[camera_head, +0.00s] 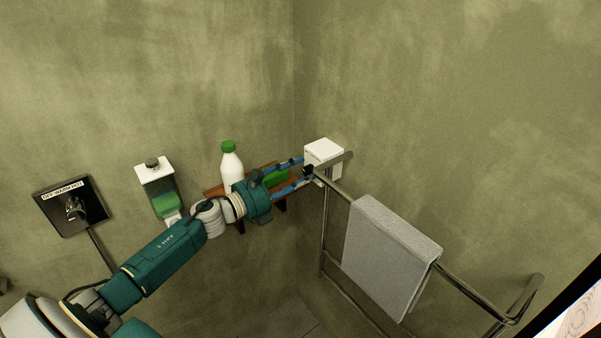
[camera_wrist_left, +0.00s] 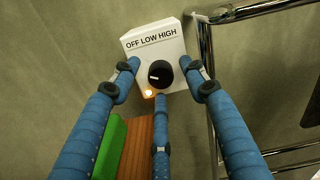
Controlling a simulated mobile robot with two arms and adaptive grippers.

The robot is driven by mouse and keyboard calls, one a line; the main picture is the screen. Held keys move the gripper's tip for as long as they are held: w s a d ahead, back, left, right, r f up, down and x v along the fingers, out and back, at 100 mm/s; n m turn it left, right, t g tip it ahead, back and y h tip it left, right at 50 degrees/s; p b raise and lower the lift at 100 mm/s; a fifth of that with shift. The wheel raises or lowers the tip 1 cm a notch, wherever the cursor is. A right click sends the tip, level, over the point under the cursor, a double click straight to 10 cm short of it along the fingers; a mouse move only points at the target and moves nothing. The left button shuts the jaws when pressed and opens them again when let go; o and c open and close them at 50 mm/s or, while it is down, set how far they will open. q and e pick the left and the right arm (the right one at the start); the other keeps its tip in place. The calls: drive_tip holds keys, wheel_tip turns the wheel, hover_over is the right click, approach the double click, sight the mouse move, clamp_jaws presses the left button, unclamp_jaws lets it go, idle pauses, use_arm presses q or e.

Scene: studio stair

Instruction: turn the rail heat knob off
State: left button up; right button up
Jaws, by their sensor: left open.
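The rail heat control is a white box (camera_head: 323,150) on the towel rail near the wall corner. In the left wrist view, the box (camera_wrist_left: 170,42) reads OFF LOW HIGH, with a round black knob (camera_wrist_left: 161,72) below the words. The knob has a short white mark on its left part, and a small orange light (camera_wrist_left: 148,93) glows below it. My left gripper (camera_head: 303,168) is open at the box. In the left wrist view, its blue fingers (camera_wrist_left: 164,72) stand apart around the knob; I cannot tell whether they touch it. My right gripper is not in view.
The chrome towel rail (camera_head: 461,285) runs right of the box, with a grey towel (camera_head: 390,257) over it. A wooden shelf (camera_head: 213,192) with a white bottle (camera_head: 232,166) lies behind my left arm. A soap dispenser (camera_head: 158,184) and a dark valve plate (camera_head: 85,190) are farther left.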

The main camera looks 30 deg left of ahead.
use_arm(q)
drive_tip(key=shift+c, duration=0.2)
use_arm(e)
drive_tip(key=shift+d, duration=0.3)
use_arm(q)
clamp_jaws()
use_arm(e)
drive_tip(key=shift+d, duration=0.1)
use_arm(q)
drive_tip(key=shift+n, duration=0.4)
drive_tip(key=n, duration=0.2)
drive_tip(key=shift+w+n, duration=0.1)
drive_tip(key=shift+n, duration=0.2)
drive_tip(key=shift+a+r+n, duration=0.1)
drive_tip(key=shift+n, duration=1.5)
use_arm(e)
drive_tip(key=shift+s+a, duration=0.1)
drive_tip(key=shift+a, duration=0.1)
use_arm(q)
drive_tip(key=shift+n, duration=0.3)
